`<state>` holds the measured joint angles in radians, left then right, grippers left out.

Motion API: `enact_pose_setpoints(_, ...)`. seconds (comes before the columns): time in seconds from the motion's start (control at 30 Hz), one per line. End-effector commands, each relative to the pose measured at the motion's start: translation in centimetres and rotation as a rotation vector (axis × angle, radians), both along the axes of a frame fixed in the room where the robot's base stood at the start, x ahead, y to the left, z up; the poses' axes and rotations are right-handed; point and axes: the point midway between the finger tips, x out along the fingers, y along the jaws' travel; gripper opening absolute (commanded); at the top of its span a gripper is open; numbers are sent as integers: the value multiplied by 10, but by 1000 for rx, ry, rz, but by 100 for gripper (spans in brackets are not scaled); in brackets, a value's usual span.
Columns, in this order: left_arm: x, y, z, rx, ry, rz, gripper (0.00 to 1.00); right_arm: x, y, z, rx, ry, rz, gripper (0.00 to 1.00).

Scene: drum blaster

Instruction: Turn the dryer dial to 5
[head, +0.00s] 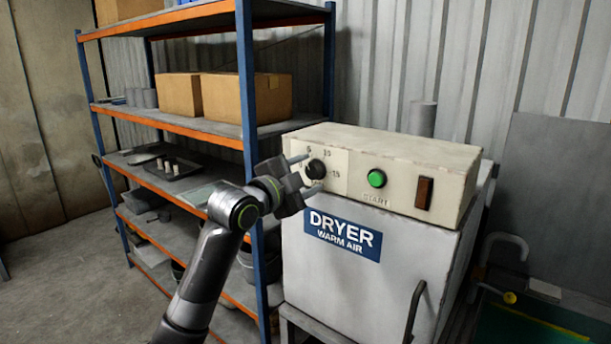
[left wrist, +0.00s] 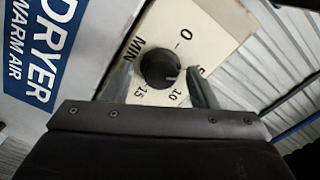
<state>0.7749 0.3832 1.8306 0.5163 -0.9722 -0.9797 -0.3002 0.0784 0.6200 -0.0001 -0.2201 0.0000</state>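The dryer (head: 378,262) is a white box with a cream control panel on top, lettered "DRYER WARM AIR"; its label also shows in the left wrist view (left wrist: 40,48). The round black dial (head: 316,169) is at the panel's left, on a pale plate with numbers and MIN. In the left wrist view the dial (left wrist: 160,68) shows between the two fingers of my left gripper (left wrist: 160,86). That gripper (head: 308,172) is open at the dial, and contact is unclear. One finger partly covers a number beside 0. I cannot read the dial's setting surely. My right gripper is out of view.
A green START button (head: 377,178) and a brown switch (head: 424,193) sit right of the dial. A blue and orange shelf rack (head: 249,90) with cardboard boxes (head: 246,97) stands close on the left. A dark handle (head: 414,312) sticks out from the dryer's front.

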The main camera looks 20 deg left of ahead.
Motion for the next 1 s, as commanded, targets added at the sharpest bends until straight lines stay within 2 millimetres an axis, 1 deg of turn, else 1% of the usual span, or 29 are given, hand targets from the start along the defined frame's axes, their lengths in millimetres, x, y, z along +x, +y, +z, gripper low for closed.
enact_pose_setpoints(0.3,-1,0,0,-1,-2,0,55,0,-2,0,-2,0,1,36)
enact_pose_setpoints(0.47,-13,5,0,1,-5,0,55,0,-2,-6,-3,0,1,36)
enact_pose_setpoints(0.57,-28,11,-2,4,-5,2,55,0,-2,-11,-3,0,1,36)
enact_pose_setpoints(0.8,-73,28,-2,6,-6,3,55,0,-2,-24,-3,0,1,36)
enact_pose_setpoints(1.0,-105,39,-1,6,-4,2,55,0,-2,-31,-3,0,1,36)
